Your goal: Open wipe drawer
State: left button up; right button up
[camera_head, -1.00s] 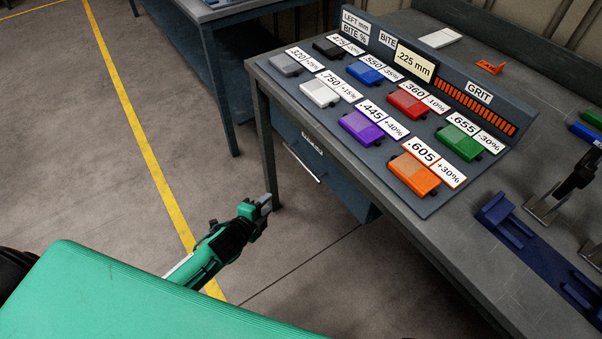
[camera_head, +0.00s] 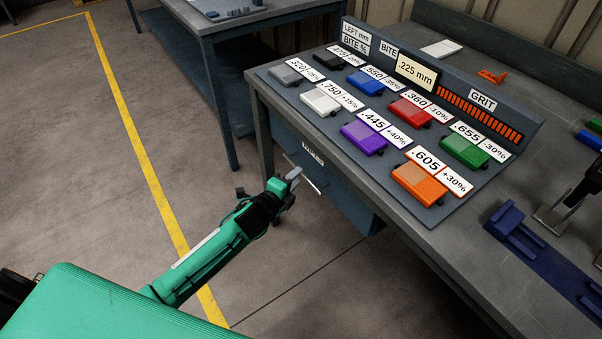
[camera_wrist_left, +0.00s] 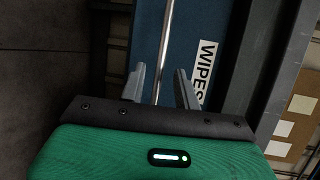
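The wipe drawer (camera_head: 345,200) is a blue box under the near left end of the workbench, with a white label and a thin metal bar handle (camera_head: 313,184). It looks closed. In the left wrist view the drawer front (camera_wrist_left: 190,25) carries the label "WIPES", and the handle bar (camera_wrist_left: 166,35) runs between my fingers. My left gripper (camera_head: 294,177) is at the handle in the head view. In the left wrist view my left gripper (camera_wrist_left: 160,70) is open, one finger on each side of the bar. I cannot tell whether they touch it. My right gripper is not in view.
The workbench (camera_head: 470,240) above the drawer holds a panel (camera_head: 325,125) of coloured blocks with number labels. A blue fixture (camera_head: 540,255) lies to the right. Another bench (camera_head: 222,50) stands behind left. The floor (camera_head: 80,180) on the left is clear, with a yellow line.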

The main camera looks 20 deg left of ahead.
pick_arm(q)
jog(key=shift+x, duration=2)
grip_shut()
